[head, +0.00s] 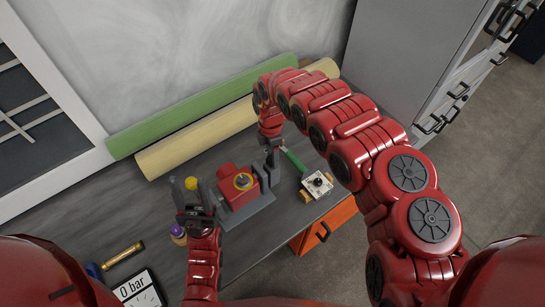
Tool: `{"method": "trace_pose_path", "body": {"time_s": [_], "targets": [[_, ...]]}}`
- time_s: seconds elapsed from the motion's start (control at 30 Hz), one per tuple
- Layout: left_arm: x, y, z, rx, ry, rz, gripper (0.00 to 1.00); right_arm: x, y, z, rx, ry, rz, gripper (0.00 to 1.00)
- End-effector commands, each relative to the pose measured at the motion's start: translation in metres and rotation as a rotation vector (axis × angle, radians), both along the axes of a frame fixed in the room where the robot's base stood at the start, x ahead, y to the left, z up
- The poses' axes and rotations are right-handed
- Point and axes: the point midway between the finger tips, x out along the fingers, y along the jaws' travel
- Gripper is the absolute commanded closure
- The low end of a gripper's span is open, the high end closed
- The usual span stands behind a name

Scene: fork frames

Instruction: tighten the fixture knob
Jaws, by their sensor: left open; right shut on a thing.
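The fixture is a red block (232,201) on a grey base (250,212), with grey upright plates at its right side. My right gripper (272,164) points down at the fixture's right end. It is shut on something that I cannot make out.
A green bar (294,160) and a white box with a black knob (317,183) lie right of the fixture. A purple-capped jar (178,232), a brass cylinder (122,256) and a gauge marked "0 bar" (138,289) are front left. Green (190,112) and tan rolls (195,142) line the back.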

Motion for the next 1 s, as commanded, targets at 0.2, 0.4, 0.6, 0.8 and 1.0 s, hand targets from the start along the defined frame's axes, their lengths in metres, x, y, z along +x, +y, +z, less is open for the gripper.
{"method": "trace_pose_path", "body": {"time_s": [0.2, 0.4, 0.6, 0.8, 1.0], "targets": [[0.0, 0.0, -0.007, 0.0, 0.0, 0.0, 0.5, 0.0, -0.001, 0.0, 0.0, -0.002, -0.204, 1.0], [0.0, 0.0, -0.012, 0.0, 0.0, 0.0, 0.5, -0.001, -0.001, 0.0, -0.001, -0.002, -0.394, 1.0], [0.0, 0.0, -0.016, 0.0, 0.0, 0.0, 0.5, 0.0, -0.001, 0.001, 0.001, -0.005, -0.567, 1.0], [0.0, 0.0, -0.019, 0.0, 0.0, 0.0, 0.5, -0.002, -0.001, 0.0, 0.0, -0.003, -0.706, 1.0], [0.0, 0.0, -0.022, 0.0, 0.0, 0.0, 0.5, -0.001, -0.001, 0.001, 0.003, -0.006, -0.799, 1.0]]}}
